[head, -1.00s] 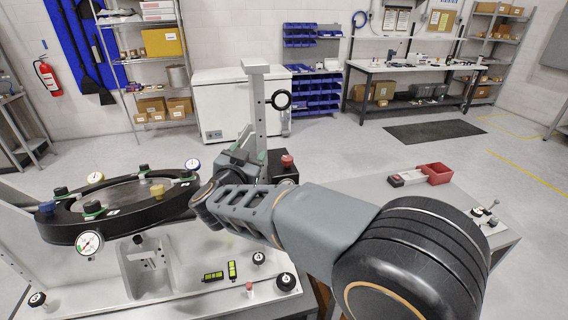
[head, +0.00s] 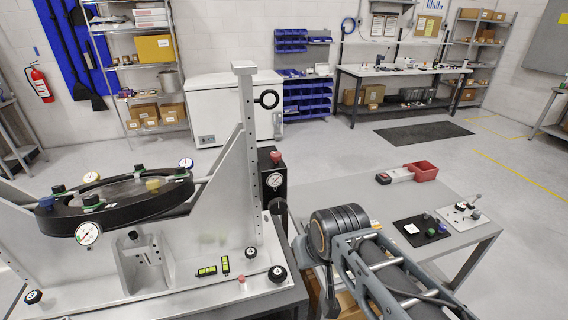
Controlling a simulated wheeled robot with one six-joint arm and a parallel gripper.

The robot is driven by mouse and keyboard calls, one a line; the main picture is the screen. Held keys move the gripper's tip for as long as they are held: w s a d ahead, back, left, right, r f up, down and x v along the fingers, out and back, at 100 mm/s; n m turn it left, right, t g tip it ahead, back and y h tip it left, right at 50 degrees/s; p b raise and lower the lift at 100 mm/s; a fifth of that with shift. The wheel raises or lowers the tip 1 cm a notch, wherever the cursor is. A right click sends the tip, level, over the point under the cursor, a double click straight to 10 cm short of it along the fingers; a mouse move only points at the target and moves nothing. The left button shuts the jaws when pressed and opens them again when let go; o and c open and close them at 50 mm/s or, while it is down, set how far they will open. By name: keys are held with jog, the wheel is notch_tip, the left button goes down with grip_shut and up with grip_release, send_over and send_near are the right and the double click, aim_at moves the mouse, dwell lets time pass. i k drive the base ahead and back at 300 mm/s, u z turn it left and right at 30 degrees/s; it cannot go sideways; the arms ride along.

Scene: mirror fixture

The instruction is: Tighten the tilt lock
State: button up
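The mirror fixture has a black ring cell (head: 120,208) holding a round mirror (head: 118,190), on a light grey frame with a tall perforated post (head: 247,150). A black ring handle (head: 267,99) sticks out near the post's top. A dark rounded knob or handle (head: 278,206) stands right of the post's foot. Black knobs sit on the base plate, one at its right end (head: 277,274) and one at its left end (head: 33,297). I cannot tell which part is the tilt lock. My arm fills the lower right; my gripper is not visible.
Dial gauges (head: 88,233) and two green levels (head: 206,271) are on the fixture. A black box with a gauge and red button (head: 272,175) stands behind the post.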

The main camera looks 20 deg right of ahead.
aim_at(275, 155)
jog(key=k, duration=0.8)
jog(key=u, duration=1.25)
jog(key=i, duration=0.7)
jog(key=z, duration=1.55)
jog(key=i, duration=0.5)
jog(key=z, duration=0.05)
